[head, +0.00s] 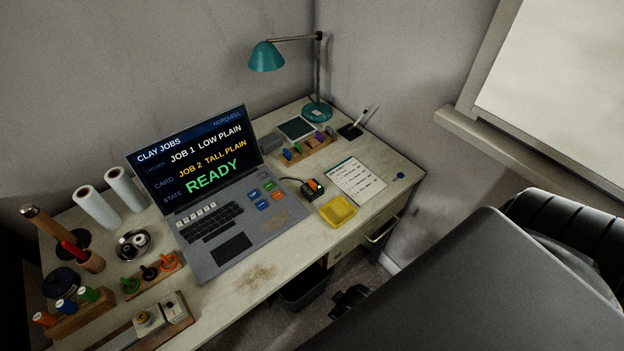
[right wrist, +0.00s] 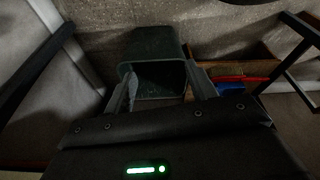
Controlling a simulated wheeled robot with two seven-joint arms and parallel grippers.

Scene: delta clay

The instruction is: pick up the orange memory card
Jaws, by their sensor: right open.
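In the head view, a small orange piece (head: 314,185), which looks like the orange memory card, sits on a small black cabled device (head: 311,190) on the desk, right of the laptop. It is too small to tell how far it goes in. My right gripper (right wrist: 162,88) shows only in the right wrist view. Its fingers are apart, with nothing held between them. A dark green-grey bin (right wrist: 153,52) lies beyond the fingers. The orange card is not in that view. My left gripper is in neither view.
The desk (head: 257,283) holds an open laptop (head: 232,250), a yellow tray (head: 338,211) by the device, a paper list (head: 357,180), a wooden rack (head: 318,148) with coloured pieces and a teal lamp (head: 267,57). In the wrist view, a wooden box (right wrist: 222,55) stands beside the bin.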

